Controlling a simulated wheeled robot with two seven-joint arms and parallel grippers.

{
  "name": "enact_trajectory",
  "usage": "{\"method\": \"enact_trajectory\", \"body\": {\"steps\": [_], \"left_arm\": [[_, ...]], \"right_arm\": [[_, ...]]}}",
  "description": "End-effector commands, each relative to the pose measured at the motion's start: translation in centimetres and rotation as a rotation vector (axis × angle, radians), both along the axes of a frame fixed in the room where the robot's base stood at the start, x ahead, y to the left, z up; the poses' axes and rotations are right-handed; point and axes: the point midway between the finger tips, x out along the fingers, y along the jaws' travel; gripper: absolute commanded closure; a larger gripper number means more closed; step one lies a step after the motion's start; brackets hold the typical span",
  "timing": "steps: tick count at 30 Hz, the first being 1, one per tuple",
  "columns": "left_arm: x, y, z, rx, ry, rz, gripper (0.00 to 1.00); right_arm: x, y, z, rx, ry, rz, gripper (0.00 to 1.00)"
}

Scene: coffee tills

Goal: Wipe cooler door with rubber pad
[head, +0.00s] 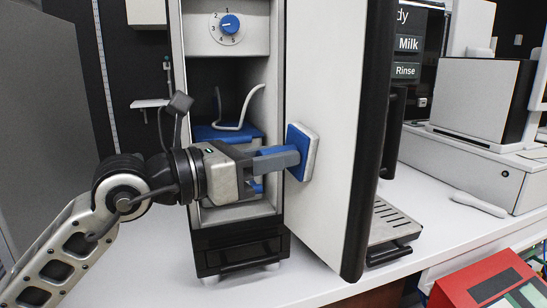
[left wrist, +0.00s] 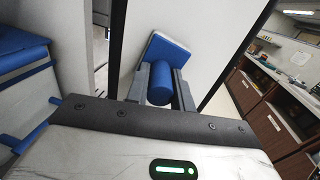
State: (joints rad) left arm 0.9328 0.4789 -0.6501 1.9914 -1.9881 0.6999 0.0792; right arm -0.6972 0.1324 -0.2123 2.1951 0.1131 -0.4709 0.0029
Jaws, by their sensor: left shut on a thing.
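The cooler door (head: 326,75) stands open, its pale inner face turned toward my left arm; it also shows in the left wrist view (left wrist: 215,30). The rubber pad (head: 301,150) is a blue and white block with a blue handle. My left gripper (head: 278,160) is shut on its handle, and the pad lies against or very close to the door's inner face. In the left wrist view the pad (left wrist: 165,50) and its round blue handle (left wrist: 160,82) show between the fingers. Whether the pad touches the door all over cannot be told. My right gripper is not in view.
The cooler's inside holds a blue container (head: 222,134) and a thin white tube. A drip tray (head: 392,218) stands right of the door. A red card terminal (head: 484,284) is at the front right. The white counter (head: 330,289) is clear at the front.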

Motion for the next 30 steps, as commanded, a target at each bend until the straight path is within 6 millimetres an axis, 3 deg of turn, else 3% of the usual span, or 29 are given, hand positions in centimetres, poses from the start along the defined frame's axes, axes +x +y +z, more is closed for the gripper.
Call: {"method": "enact_trajectory", "body": {"steps": [30], "left_arm": [[-1.9, -1.1, 0.0, -0.001, 0.001, -0.004, 0.95]], "right_arm": [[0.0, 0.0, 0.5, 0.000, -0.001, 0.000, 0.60]]}}
